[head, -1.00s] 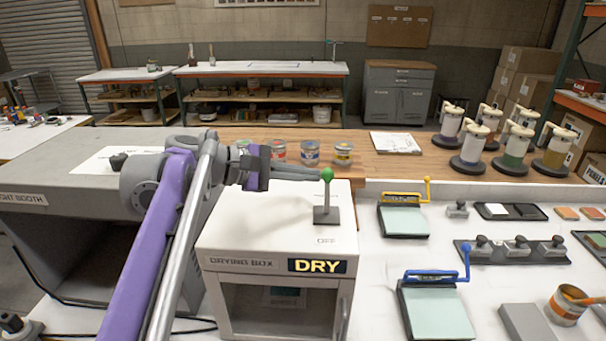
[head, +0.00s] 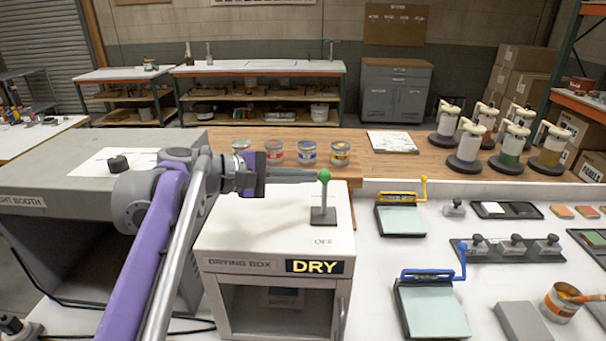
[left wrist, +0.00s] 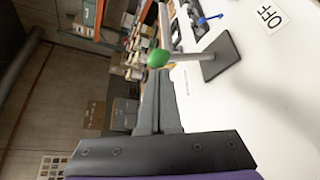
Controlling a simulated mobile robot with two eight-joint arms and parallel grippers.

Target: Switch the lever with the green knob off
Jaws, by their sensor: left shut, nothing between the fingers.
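The green knob (head: 324,175) tops a thin grey lever standing on a dark base plate (head: 323,216) on the white drying box (head: 270,222). An "OFF" label lies in front of the base. The lit sign on the box front reads "DRY". My left gripper (head: 312,176) is shut and empty, its fingertips level with the knob and just left of it in the head view. In the left wrist view the green knob (left wrist: 158,58) shows just beyond the shut fingertips (left wrist: 155,82); I cannot tell whether they touch. My right gripper is not in view.
The light booth (head: 60,180) stands to the left. Several cans stand behind the box. Right of it are a yellow-handled tool (head: 402,216), a blue-handled tool (head: 432,300) and several small pieces on the white table.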

